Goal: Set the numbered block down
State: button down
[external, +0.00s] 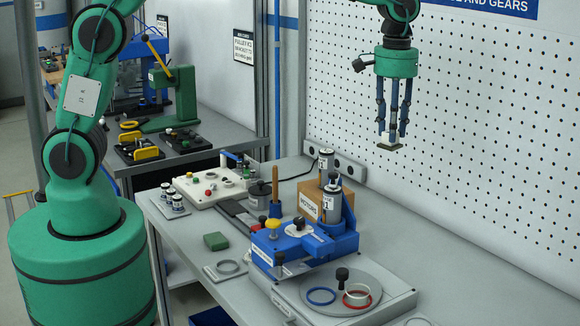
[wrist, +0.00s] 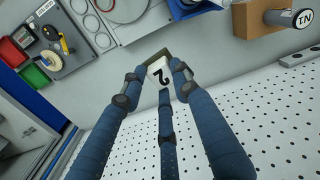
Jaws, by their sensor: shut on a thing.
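My gripper (external: 391,136) hangs in the air in front of the white pegboard, high above the right part of the bench. Its blue fingers are shut on a small numbered block (external: 389,147), which shows as a thin dark edge under the fingertips. In the wrist view the numbered block (wrist: 160,73) has a white face with a black "2" and a dark side. The fingertips (wrist: 156,82) close around it from several sides. The block is clear of the bench, and its underside is hidden.
The grey bench (external: 190,234) holds a blue fixture (external: 290,243), a grey disc with rings (external: 334,292) and a cardboard box (external: 311,195) with metal cylinders. A green block (external: 216,241) lies at the front left. Bare bench shows on the right, near the pegboard (external: 480,130).

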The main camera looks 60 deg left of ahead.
jog(key=s+a+f+n, duration=0.1)
jog(key=s+a+f, duration=0.2)
jog(key=s+a, duration=1.1)
jog(key=s+a+f+n, duration=0.1)
jog(key=s+a+f, duration=0.2)
jog(key=s+a, duration=1.05)
jog(key=s+d+f, duration=0.2)
jog(key=f, duration=0.7)
jog(key=s+d+f, duration=0.2)
jog(key=f, duration=0.7)
jog(key=shift+s+f+p, duration=0.15)
jog(key=shift+s+p, duration=0.15)
jog(key=shift+w+f+n+b, duration=0.2)
jog(key=shift+n+b, duration=0.1)
jog(key=shift+b, duration=1.85)
jog(key=shift+s+r+b, duration=0.15)
jog(key=shift+r+b, duration=0.1)
jog(key=shift+b, duration=0.65)
jog(key=shift+f, duration=0.1)
jog(key=shift+f+b, duration=0.4)
jog(key=shift+f, duration=1.55)
jog(key=shift+f+b, duration=0.4)
jog(key=shift+f, duration=1.6)
